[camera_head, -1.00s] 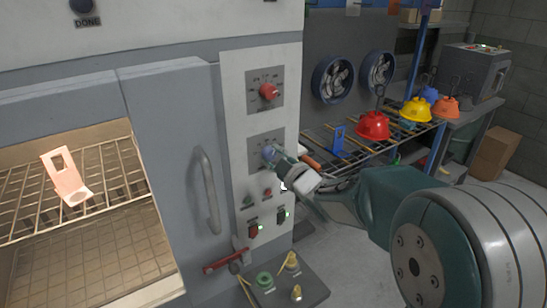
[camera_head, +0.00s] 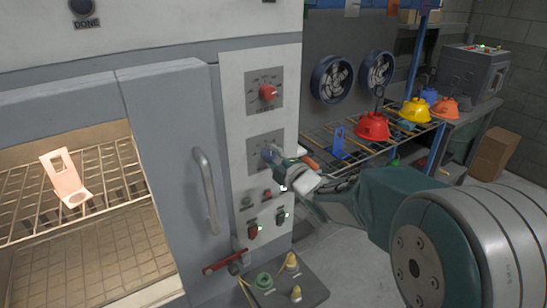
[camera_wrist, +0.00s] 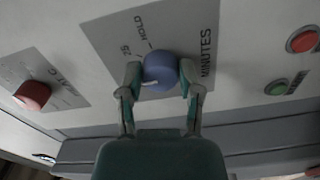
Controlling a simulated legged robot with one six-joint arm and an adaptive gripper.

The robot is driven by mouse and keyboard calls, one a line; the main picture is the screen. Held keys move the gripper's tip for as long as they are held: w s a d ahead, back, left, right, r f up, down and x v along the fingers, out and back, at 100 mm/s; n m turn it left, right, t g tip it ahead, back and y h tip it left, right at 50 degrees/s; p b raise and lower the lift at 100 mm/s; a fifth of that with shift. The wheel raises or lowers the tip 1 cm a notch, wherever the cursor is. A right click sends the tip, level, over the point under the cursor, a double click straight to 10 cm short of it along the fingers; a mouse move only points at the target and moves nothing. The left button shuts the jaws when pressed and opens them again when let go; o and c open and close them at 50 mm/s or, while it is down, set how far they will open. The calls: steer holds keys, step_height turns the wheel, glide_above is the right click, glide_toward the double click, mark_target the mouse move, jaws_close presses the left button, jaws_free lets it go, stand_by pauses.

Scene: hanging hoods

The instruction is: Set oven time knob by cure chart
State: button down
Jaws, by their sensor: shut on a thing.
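The blue time knob (camera_wrist: 160,71) sits on a grey dial plate marked MINUTES (camera_wrist: 196,30) in the wrist view, with "HOLD" and "25" readable beside it. My gripper (camera_wrist: 160,82) has its fingers on both sides of the knob, shut on it. A white pointer line shows on the knob's lower left. In the head view my gripper (camera_head: 275,157) is at the lower dial of the oven panel (camera_head: 233,125) and partly hides the knob (camera_head: 268,153). The red temperature knob (camera_head: 268,92) is on the dial above. No cure chart can be made out.
The oven door (camera_head: 170,150) with its handle (camera_head: 207,190) stands left of the panel. A pinkish bracket (camera_head: 63,178) is on the oven rack. Buttons and switches (camera_head: 253,228) are below the dials.

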steer(key=shift+a+f, duration=0.1)
steer(key=c, duration=0.6)
jaws_free()
steer(key=o, duration=0.3)
steer(key=shift+o, duration=0.2)
steer(key=shift+a, duration=0.15)
steer(key=shift+s+d, duration=0.1)
steer(key=shift+d, duration=0.1)
steer(key=v, duration=1.1)
steer(key=shift+s, duration=0.25)
steer(key=shift+d, duration=0.15)
